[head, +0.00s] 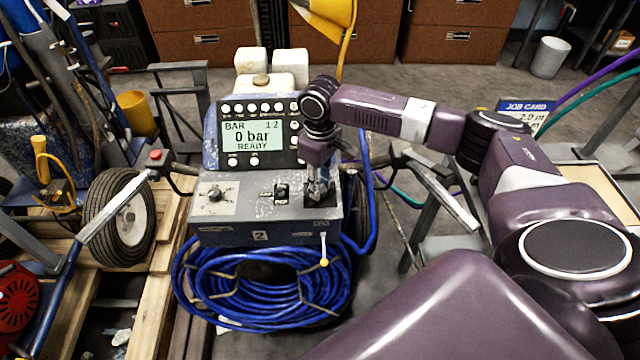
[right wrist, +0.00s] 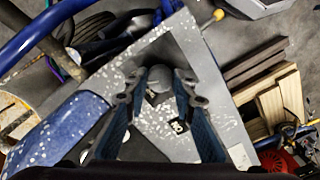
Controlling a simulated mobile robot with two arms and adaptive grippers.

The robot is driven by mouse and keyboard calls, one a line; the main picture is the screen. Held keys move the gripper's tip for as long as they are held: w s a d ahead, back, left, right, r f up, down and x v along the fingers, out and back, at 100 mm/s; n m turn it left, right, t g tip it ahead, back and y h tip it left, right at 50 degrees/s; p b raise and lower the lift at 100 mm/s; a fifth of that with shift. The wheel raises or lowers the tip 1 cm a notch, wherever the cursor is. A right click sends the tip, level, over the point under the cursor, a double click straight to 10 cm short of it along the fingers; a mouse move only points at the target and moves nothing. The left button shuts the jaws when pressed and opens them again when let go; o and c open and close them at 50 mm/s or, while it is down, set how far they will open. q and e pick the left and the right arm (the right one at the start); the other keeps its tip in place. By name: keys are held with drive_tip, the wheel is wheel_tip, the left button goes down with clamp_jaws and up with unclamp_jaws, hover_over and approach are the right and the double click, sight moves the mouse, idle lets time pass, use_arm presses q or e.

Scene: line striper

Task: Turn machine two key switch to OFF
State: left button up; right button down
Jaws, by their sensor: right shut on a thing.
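Machine two (head: 261,236), marked with a 2, stands in the middle of the head view. Its screen (head: 252,135) reads "0 bar READY". My right gripper (head: 318,192) reaches down onto the right end of the grey control panel (head: 240,206). In the right wrist view its two fingers (right wrist: 163,88) are closed around a small grey part, which I take to be the key switch (right wrist: 157,76). The fingers hide much of it, so its turned position cannot be read. My left gripper is not in view.
A rotary knob (head: 214,194) and a small black switch (head: 282,192) sit left of my gripper on the panel. A yellow-tipped lever (head: 323,262) hangs in front. Coiled blue hose (head: 225,290) lies below. Handlebars (head: 430,185) stick out at both sides.

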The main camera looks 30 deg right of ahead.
drive_tip(key=shift+r+n+p, duration=0.15)
drive_tip(key=shift+n+p, duration=0.15)
drive_tip(key=shift+p, duration=0.15)
drive_tip(key=n+p, duration=0.3)
drive_tip(key=p, duration=0.1)
drive_tip(key=shift+r+n+p, duration=0.15)
drive_tip(key=shift+n+p, duration=0.15)
drive_tip(key=n+p, duration=0.2)
drive_tip(key=n, duration=0.1)
drive_tip(key=shift+n, duration=0.3)
drive_tip(key=n, duration=0.1)
drive_tip(key=n+p, duration=0.2)
drive_tip(key=n, duration=0.1)
drive_tip(key=shift+f, duration=0.25)
drive_tip(key=c, duration=1.6)
unclamp_jaws()
drive_tip(key=shift+r, duration=0.1)
